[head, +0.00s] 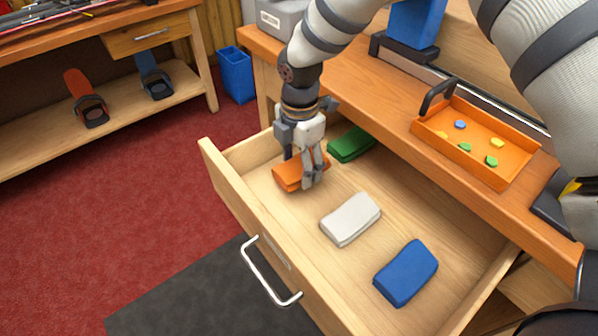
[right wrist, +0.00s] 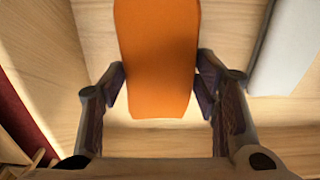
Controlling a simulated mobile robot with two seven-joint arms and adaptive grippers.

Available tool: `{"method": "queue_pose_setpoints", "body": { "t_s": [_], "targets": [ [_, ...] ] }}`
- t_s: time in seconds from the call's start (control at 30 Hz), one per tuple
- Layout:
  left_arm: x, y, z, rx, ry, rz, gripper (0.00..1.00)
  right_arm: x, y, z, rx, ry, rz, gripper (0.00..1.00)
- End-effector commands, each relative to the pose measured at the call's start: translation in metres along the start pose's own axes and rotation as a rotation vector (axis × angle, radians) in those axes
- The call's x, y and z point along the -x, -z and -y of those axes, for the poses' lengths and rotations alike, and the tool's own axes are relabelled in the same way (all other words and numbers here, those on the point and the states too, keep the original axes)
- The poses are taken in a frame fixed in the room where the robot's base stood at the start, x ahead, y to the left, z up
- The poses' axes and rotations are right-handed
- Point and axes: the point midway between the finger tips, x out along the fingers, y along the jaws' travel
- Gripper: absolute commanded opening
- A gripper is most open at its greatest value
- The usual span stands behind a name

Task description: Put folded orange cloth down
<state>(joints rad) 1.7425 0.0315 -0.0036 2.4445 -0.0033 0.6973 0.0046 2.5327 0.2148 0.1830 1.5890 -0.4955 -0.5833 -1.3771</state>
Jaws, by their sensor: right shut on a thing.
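The folded orange cloth (head: 288,174) is in the open drawer (head: 262,222), near its far left corner. My right gripper (head: 308,176) reaches down from above and is shut on it. In the right wrist view the orange cloth (right wrist: 155,55) lies between the two fingers of the gripper (right wrist: 160,84), touched on both sides. The cloth is low over the drawer floor; I cannot tell whether it rests on it. My left gripper is not in view.
In the drawer are a green cloth (head: 351,144), a white cloth (head: 350,219) and a blue cloth (head: 406,272). The white one also shows in the right wrist view (right wrist: 285,50). An orange tray (head: 470,165) with small pieces stands on the bench (head: 383,116). The drawer handle (head: 266,278) sticks out in front.

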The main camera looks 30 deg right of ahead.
Motion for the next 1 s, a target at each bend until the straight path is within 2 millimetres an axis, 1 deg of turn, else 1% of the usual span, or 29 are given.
{"method": "queue_pose_setpoints", "body": {
  "t_s": [0.03,0.1,0.17,0.33,0.47,0.5,0.57,0.87,0.97,1.0],
  "targets": [
    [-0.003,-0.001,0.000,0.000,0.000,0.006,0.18,-0.014,0.001,0.004,0.001,0.011,0.000,0.29],
    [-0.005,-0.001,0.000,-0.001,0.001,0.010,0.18,-0.026,0.001,0.003,0.002,0.009,0.000,0.29],
    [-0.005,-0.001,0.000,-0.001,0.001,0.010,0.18,-0.028,0.001,0.003,0.002,0.006,0.001,0.29],
    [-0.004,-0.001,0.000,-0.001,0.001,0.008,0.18,-0.026,0.001,0.002,0.001,0.004,0.001,0.29],
    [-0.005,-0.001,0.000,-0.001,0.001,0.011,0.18,-0.030,0.001,0.003,0.001,0.005,0.001,0.29],
    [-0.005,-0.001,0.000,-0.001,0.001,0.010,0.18,-0.030,0.001,0.003,0.001,0.005,0.001,0.63],
    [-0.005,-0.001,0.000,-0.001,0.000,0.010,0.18,-0.030,0.001,0.003,0.001,0.005,0.001,0.76],
    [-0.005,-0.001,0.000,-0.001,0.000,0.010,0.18,-0.029,0.001,0.003,0.001,0.004,0.000,0.76],
    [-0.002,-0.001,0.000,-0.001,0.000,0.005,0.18,-0.018,0.001,0.002,0.000,0.000,0.000,0.76],
    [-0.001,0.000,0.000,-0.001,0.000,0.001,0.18,-0.009,0.001,0.001,0.000,-0.001,0.000,0.76]
  ]
}}
